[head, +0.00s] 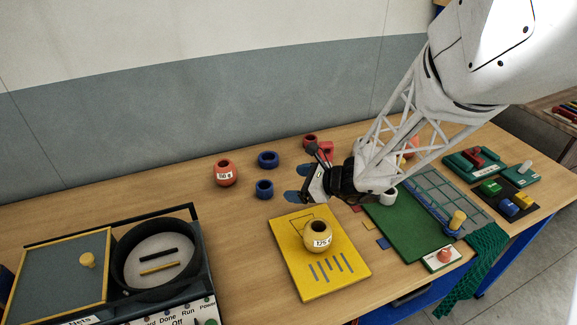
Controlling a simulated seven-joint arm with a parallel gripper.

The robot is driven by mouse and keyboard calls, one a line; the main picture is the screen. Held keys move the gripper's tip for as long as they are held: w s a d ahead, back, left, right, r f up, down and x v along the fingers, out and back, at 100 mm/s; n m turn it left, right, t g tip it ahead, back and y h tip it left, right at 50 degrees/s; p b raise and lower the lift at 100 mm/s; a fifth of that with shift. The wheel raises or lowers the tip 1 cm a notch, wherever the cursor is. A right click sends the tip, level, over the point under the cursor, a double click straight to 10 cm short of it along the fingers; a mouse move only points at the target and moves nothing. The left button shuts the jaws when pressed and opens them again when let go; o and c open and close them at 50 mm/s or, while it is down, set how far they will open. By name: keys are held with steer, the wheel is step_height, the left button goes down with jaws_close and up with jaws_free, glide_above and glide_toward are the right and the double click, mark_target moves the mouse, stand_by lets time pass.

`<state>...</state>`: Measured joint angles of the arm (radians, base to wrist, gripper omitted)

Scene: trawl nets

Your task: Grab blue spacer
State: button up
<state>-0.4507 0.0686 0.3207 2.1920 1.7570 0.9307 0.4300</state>
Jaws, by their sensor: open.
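Two blue ring-shaped pieces that could be the blue spacer lie on the wooden table in the head view. One blue ring (268,159) is farther back, and the other blue ring (264,189) is a little nearer. My gripper (299,183) is to the right of both rings, its blue-tipped fingers apart and pointing left. No object shows between the fingers. The fingertips look apart from the nearer ring, but their height above the table is hard to tell.
An orange float marked 150 g (226,173) stands left of the rings. Red rings (310,141) lie behind my gripper. A yellow board (290,270) with a yellow float (317,236) is in front. A black round tray (125,285) is at left. Bare table lies between.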

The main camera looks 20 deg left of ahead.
mark_target(259, 184)
steer(key=a+f+m, duration=0.1)
steer(key=w+a+f+m, duration=0.1)
steer(key=a+f, duration=0.1)
steer(key=w+a+f+m, duration=0.1)
steer(key=shift+a+f+t, duration=0.15)
steer(key=shift+f+t, duration=0.15)
steer(key=shift+t, duration=0.1)
steer(key=shift+s, duration=0.1)
steer(key=shift+x, duration=1.2)
steer(key=shift+a, duration=0.15)
steer(key=shift+x, duration=2.5)
steer(key=shift+r, duration=0.1)
steer(key=shift+c, duration=0.4)
steer(key=c, duration=0.9)
steer(key=shift+r, duration=0.1)
